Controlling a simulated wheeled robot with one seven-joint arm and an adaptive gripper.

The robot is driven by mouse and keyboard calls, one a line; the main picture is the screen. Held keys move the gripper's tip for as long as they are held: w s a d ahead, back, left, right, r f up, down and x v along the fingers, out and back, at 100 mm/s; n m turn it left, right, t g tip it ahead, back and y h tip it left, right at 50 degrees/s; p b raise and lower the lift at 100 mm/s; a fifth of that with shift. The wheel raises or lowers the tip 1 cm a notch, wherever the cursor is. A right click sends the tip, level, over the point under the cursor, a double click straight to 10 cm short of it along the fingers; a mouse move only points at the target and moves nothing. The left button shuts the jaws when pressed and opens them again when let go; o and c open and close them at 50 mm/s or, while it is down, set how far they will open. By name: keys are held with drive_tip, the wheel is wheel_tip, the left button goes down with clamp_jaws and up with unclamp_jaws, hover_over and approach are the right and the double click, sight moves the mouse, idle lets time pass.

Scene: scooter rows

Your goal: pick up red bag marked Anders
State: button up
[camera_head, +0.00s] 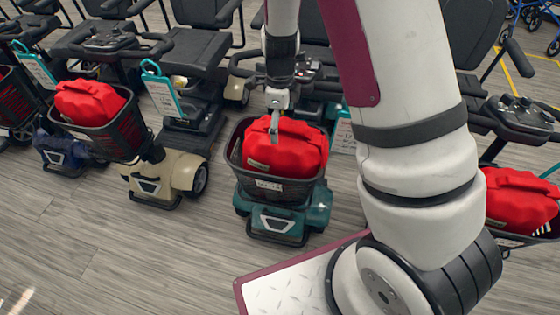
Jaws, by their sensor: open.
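Three red bags show in the head view, each in the front basket of a scooter. The middle red bag (297,150) sits in the black basket (250,184) of a teal scooter (280,222). My gripper (275,125) is at the top of this bag, close to its handle, with its jaws open. Whether it touches the bag I cannot tell. Another red bag (90,102) is in the left basket, and a third red bag (520,200) is at the right, partly hidden by my arm. The name Anders is not readable on any bag.
A beige scooter (165,172) stands left of the teal one, with a teal-framed tag (163,92). A scooter tiller (515,115) stands at the right. Seats crowd the back. The grey floor (130,255) in front is clear.

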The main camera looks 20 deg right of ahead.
drive_tip(key=shift+f, duration=0.85)
drive_tip(key=shift+c, duration=0.2)
